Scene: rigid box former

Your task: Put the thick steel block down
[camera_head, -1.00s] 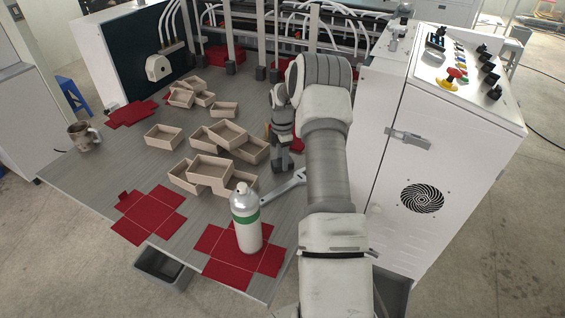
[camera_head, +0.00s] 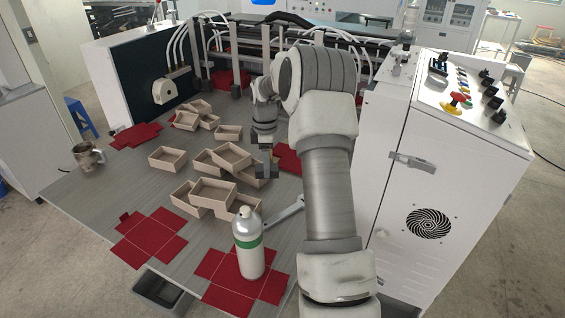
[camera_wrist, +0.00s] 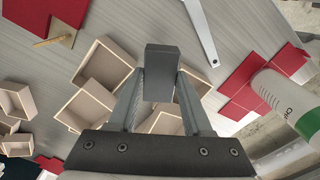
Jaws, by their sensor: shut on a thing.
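The thick steel block (camera_wrist: 162,72) is a dark grey rectangular block. In the wrist view it sits between the two fingertips of my gripper (camera_wrist: 160,88), which is shut on it. In the head view my gripper (camera_head: 265,168) points down at the right edge of the group of open boxes. The block is hard to tell from the dark fingers there. In the wrist view the block appears above the grey table, with open boxes behind and beside it. The exact gap below it cannot be told.
Several open pale boxes (camera_head: 213,192) crowd the table (camera_head: 110,185) left of my gripper. Red flat blanks (camera_head: 149,237) lie around. A white cabinet (camera_head: 440,170) is at right. Bare table shows at left.

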